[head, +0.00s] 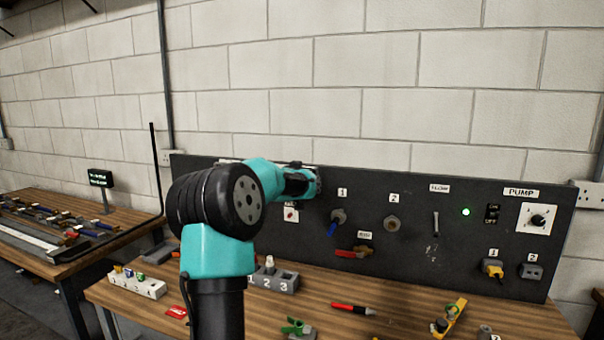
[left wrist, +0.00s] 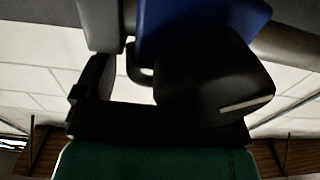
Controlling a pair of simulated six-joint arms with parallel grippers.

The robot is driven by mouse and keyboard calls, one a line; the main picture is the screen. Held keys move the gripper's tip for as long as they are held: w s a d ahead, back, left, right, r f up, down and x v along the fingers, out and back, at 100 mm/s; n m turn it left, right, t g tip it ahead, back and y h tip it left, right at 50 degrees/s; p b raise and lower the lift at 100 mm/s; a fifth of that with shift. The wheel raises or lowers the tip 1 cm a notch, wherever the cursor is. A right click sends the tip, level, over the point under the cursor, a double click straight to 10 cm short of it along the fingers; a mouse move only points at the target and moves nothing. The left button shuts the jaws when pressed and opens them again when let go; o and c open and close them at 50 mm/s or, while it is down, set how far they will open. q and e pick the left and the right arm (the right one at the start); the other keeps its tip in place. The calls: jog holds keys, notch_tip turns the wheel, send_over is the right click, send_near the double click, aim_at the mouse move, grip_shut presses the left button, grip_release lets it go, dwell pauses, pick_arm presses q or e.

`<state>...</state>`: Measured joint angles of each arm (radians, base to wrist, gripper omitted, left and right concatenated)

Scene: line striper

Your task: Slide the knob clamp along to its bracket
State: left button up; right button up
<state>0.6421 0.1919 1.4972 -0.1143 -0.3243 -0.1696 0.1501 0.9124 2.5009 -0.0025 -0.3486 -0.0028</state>
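My left arm rises from the bottom of the head view and reaches to the dark upright panel (head: 400,265). No bracket is clearly identifiable. My right gripper is out of view.
On the wooden bench (head: 385,318) are a grey numbered block (head: 287,281), a red marker (head: 354,309) and a green piece (head: 297,327). Another bench stands left.

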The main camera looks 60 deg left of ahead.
pick_arm(q)
jog(key=v, duration=1.7)
jog(key=shift+d, duration=0.2)
jog(key=shift+s, duration=0.1)
